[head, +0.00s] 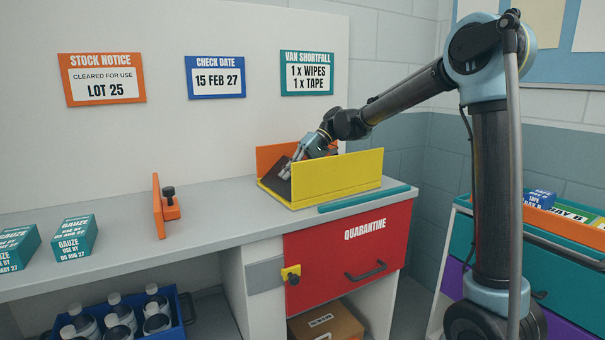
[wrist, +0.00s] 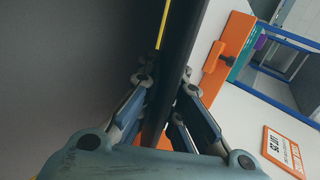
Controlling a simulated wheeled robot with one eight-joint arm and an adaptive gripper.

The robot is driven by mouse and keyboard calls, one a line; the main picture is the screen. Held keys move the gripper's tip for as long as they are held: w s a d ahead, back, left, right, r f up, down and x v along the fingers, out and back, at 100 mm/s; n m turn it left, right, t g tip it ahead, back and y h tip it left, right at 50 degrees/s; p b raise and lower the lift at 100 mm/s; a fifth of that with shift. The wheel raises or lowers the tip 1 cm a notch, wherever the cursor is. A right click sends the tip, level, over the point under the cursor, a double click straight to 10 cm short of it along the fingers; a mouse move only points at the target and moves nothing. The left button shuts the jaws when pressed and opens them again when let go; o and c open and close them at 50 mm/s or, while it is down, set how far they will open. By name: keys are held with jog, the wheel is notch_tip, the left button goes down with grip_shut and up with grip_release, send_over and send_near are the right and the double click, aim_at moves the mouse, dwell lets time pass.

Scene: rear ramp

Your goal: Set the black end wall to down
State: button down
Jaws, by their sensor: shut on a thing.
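The black end wall (head: 275,178) is at the left end of the yellow-sided box (head: 345,175) on the counter. It looks tilted, neither upright nor flat. My gripper (head: 288,171) reaches over the box from the right and is shut on the wall's edge. In the wrist view, the black end wall (wrist: 178,60) runs between the two fingers of my gripper (wrist: 166,85), its dark face filling the left side. Part of the wall is hidden by my gripper in the head view.
An orange bracket with a black knob (head: 168,205) stands on the counter (head: 225,220) left of the box, with clear counter between. A teal strip (head: 363,199) lies along the front edge. Gauze boxes (head: 75,238) are further left. A red Quarantine door (head: 350,260) is below.

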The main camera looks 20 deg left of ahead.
jog(key=shift+d+f, duration=0.1)
jog(key=shift+f, duration=0.05)
dwell(0.4)
jog(key=c, duration=1.8)
grip_release()
jog(key=shift+o, duration=0.2)
jog(key=shift+w, duration=0.1)
jog(key=v, duration=1.2)
jog(key=shift+f, duration=0.15)
jog(key=shift+w+d, duration=0.1)
jog(key=shift+d, duration=0.05)
